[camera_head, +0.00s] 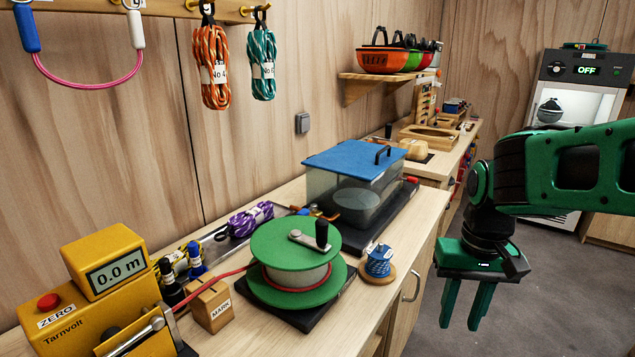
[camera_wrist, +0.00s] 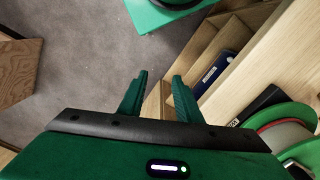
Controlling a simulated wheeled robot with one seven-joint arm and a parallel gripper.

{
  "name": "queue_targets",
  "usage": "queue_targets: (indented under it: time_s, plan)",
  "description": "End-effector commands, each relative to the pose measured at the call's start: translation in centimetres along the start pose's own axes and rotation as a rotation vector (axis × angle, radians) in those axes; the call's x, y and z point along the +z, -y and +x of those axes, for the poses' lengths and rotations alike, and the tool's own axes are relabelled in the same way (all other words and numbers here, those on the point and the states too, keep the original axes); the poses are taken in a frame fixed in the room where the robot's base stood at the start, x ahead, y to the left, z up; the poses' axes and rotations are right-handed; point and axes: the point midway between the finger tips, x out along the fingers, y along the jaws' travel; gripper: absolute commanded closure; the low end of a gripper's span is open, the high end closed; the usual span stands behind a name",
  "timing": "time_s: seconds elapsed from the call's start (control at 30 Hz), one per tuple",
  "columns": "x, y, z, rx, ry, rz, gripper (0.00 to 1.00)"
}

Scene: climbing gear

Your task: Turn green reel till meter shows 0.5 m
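The green reel (camera_head: 288,240) stands on a dark base on the bench, with a grey crank and an upright black knob (camera_head: 321,234) on top. Its edge also shows at the lower right of the wrist view (camera_wrist: 298,115). A red cord runs from it past the wooden MARK block (camera_head: 210,305) to the yellow meter (camera_head: 95,300). My gripper (camera_head: 465,325) is open and empty, fingers pointing down, off the bench's front edge to the right of the reel. It touches nothing.
A small blue cord spool (camera_head: 379,262) stands right of the reel. A clear tank with a blue lid (camera_head: 355,160) is behind it. Black and blue plug-like pieces (camera_head: 193,262) stand by the meter. Rope coils (camera_head: 211,65) hang above. Floor is open below my gripper.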

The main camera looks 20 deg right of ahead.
Motion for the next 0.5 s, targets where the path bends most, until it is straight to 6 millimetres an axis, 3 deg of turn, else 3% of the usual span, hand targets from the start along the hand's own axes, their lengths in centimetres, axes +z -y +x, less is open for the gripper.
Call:
queue_targets:
  time_s: [0.03, 0.07, 0.13, 0.27, 0.37, 0.5]
  plan:
    - [0.0, 0.0, 0.0, 0.0, 0.0, 0.0, 0.64]
    - [0.0, 0.0, 0.0, 0.0, 0.0, -0.002, 0.57]
    - [0.8, -0.4, -0.7, -0.006, -0.013, -0.023, 0.57]
    - [-0.9, 0.4, -2.2, 0.0, -0.017, -0.165, 0.57]
    - [-3.0, 2.3, -4.2, 0.009, -0.02, -0.383, 0.57]
    - [-6.1, 6.3, -7.5, 0.022, -0.022, -0.785, 0.57]
